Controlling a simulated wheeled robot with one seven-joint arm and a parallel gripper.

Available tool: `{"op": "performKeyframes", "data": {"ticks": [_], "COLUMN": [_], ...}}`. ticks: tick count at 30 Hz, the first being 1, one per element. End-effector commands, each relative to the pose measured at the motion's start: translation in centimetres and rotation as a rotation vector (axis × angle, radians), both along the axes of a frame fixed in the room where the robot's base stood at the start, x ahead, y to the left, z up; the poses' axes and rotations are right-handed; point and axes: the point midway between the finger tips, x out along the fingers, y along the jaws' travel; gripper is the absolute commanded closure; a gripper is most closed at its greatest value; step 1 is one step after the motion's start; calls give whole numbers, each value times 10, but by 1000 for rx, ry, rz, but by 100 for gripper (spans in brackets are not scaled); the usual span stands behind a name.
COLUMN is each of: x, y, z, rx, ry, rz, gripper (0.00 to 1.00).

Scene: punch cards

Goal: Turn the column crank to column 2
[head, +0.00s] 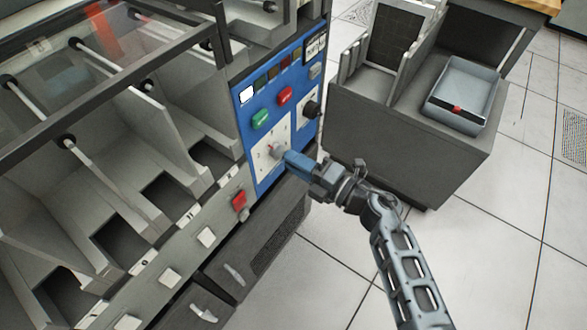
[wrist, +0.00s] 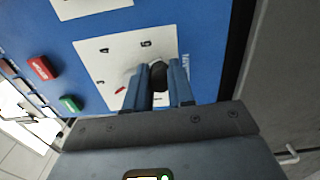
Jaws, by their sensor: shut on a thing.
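The column crank (head: 273,150) sits on a white numbered dial plate (head: 261,166) low on the blue control panel (head: 243,116). My gripper (head: 284,156) is at the crank, with its blue fingers shut on it. In the wrist view, the dark rounded crank handle (wrist: 158,75) is between the two fingers. The dial plate (wrist: 98,66) shows a 4, another numeral near its edge and a small red mark (wrist: 120,90). The fingers hide part of the dial, so I cannot tell which column the crank indicates.
A green button (head: 261,119), a red button (head: 285,95) and a black knob (head: 312,108) are on the panel near my gripper. Card bins (head: 135,215) stand to the left. A grey cabinet (head: 400,135) with a tray (head: 460,92) stands right. The floor beyond is clear.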

Motion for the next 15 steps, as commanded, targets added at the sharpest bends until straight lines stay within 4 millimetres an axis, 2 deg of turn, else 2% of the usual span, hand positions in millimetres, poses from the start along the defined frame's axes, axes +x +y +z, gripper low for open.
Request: {"op": "performKeyframes", "data": {"ticks": [15], "x": [11], "y": [-9], "z": [10], "rx": [-253], "ry": [-323], "rz": [-2], "gripper": [100]}}
